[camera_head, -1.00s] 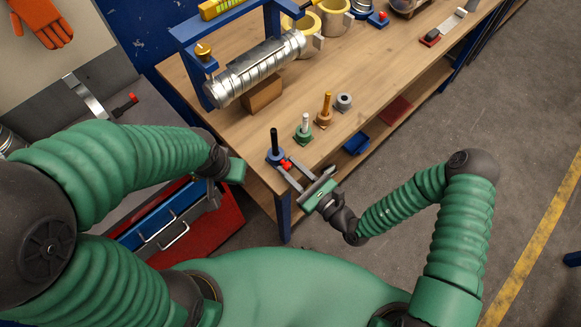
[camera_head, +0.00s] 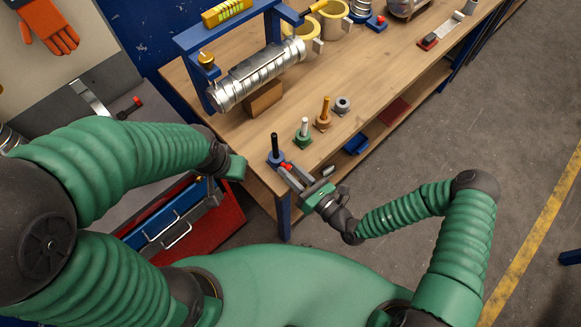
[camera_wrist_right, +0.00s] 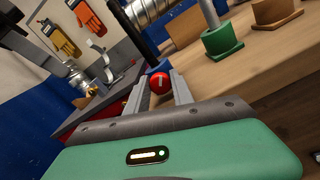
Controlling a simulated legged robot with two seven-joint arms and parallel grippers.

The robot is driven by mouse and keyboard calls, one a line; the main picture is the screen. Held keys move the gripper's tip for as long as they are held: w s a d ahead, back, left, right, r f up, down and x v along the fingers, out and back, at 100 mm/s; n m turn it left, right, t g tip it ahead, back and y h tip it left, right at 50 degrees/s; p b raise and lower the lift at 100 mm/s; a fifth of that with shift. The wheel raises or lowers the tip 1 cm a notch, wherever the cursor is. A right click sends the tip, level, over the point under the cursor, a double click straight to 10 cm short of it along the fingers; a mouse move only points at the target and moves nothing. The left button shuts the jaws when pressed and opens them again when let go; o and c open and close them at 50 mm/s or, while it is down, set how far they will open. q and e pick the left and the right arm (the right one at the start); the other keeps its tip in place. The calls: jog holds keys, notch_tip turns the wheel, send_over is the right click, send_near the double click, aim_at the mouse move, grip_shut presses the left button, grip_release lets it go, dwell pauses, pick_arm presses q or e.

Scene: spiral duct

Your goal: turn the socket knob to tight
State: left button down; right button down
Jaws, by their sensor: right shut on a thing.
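The red socket knob (camera_head: 286,166) sits on the side of a blue socket (camera_head: 275,160) that holds an upright black rod (camera_head: 274,142) at the table's near corner. My right gripper (camera_head: 290,168) reaches in from the right, its fingers shut on the knob. In the right wrist view the round red knob (camera_wrist_right: 160,82) sits between the two grey fingertips, with a pale line across its face. The blue socket (camera_wrist_right: 158,67) is partly hidden behind it. My left gripper (camera_head: 235,167) is left of the table corner, apart from the socket; its fingers are not clearly visible.
A green socket with a white rod (camera_head: 304,134) and an orange one (camera_head: 324,115) stand farther along the table edge, beside a grey ring (camera_head: 343,104). The silver duct (camera_head: 258,75) lies behind under a blue frame. A red toolbox (camera_head: 210,224) stands below.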

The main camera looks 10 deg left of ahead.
jog(key=shift+w+m+p, duration=0.1)
jog(key=shift+m+p, duration=0.3)
jog(key=shift+m, duration=0.6)
jog(key=c, duration=1.2)
grip_release()
jog(key=shift+d, duration=0.1)
jog(key=shift+o, duration=0.5)
jog(key=shift+f, duration=0.1)
